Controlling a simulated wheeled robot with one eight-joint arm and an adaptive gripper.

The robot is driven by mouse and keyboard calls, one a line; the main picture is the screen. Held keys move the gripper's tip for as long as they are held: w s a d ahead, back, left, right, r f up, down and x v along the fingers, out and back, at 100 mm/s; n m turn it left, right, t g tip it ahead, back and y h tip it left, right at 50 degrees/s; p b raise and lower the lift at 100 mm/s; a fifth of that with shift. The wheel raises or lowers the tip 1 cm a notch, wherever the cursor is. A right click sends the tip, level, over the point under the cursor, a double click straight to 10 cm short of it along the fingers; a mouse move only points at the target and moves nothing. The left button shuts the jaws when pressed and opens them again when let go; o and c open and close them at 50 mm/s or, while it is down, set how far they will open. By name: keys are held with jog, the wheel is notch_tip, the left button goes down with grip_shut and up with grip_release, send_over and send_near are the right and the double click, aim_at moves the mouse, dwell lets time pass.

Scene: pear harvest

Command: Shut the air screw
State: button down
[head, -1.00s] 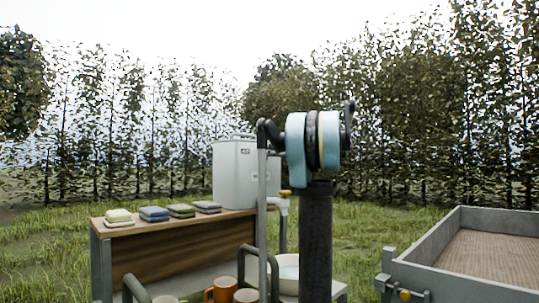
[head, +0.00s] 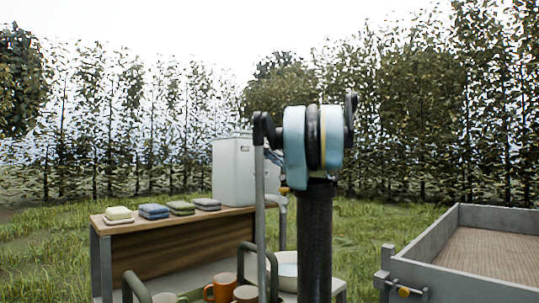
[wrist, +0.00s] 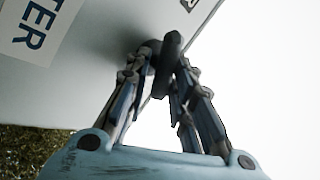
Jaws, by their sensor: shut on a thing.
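The white water container (head: 232,168) stands at the right end of the wooden table in the head view. Its pale wall (wrist: 85,70) with a WATER label fills the upper left of the wrist view. The air screw (wrist: 170,50) is a dark knob with a bar-like grip by the container's edge. My gripper (wrist: 163,68) has its fingers closed in on the screw from both sides. The fingertips partly cover the screw, so how far it is turned cannot be told. In the head view my arm hides most of the gripper and the screw.
Folded cloths (head: 154,211) lie in a row on the table (head: 185,228), left of the container. A grey crate (head: 440,279) stands at the right. Grass and trees lie behind.

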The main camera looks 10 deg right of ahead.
jog(key=m+t+h, duration=0.1)
jog(key=m+t, duration=0.1)
jog(key=m, duration=0.1)
jog(key=m+t+h, duration=0.2)
jog(key=m, duration=0.1)
jog(key=m+t+h, duration=0.2)
jog(key=m, duration=0.2)
jog(key=shift+m, duration=0.4)
jog(key=c, duration=1.5)
grip_release()
jog(key=shift+c, duration=0.2)
jog(key=shift+f, duration=0.1)
jog(key=v, duration=1.2)
jog(key=shift+a+f, duration=0.1)
